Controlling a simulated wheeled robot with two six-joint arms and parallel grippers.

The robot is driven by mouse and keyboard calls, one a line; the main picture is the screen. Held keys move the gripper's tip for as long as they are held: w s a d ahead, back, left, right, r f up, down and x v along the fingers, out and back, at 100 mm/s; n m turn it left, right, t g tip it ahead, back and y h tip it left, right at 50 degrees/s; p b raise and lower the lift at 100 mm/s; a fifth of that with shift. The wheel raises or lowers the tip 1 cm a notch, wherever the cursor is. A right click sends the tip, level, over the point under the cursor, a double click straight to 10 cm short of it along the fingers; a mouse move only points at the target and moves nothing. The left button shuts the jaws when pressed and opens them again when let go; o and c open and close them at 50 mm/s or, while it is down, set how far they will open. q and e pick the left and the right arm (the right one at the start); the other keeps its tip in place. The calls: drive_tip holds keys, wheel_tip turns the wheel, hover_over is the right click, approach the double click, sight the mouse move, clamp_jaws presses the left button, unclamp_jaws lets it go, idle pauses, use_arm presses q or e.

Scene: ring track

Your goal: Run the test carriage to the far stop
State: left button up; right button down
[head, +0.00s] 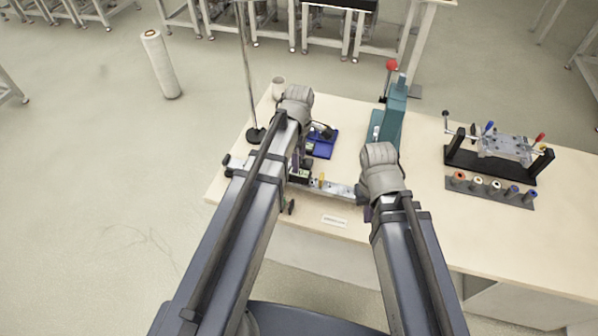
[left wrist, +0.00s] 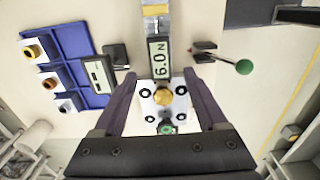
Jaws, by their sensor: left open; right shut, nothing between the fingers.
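The silver track (head: 335,188) runs left to right along the front of the table. The test carriage (left wrist: 150,104), a pale plate with a brass knob and dark screws, shows in the left wrist view. My left gripper (left wrist: 158,82) is open, with one finger on each side of the carriage and knob; I cannot tell whether they touch. It also shows in the head view (head: 297,163), partly hidden by its arm. A force display (left wrist: 159,60) sits just beyond the knob. My right gripper (head: 368,213) is shut and empty by the track's right end, which its arm partly hides.
A green-knobbed lever (left wrist: 244,66) sticks out beside the track. A blue tray (head: 324,143) lies behind it. A teal press (head: 392,115) with a red knob stands behind the right arm. A crank fixture (head: 500,150) and a spool rack (head: 490,190) stand right.

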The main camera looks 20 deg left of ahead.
use_arm(q)
wheel_tip(320, 180, down, 6)
drive_tip(key=b, duration=0.5)
drive_tip(key=shift+f, duration=0.1)
drive_tip(key=shift+c, duration=0.2)
clamp_jaws()
idle(0.9)
drive_tip(key=a, duration=0.8)
drive_tip(key=shift+w+a, duration=0.1)
drive_tip(key=shift+w, duration=0.1)
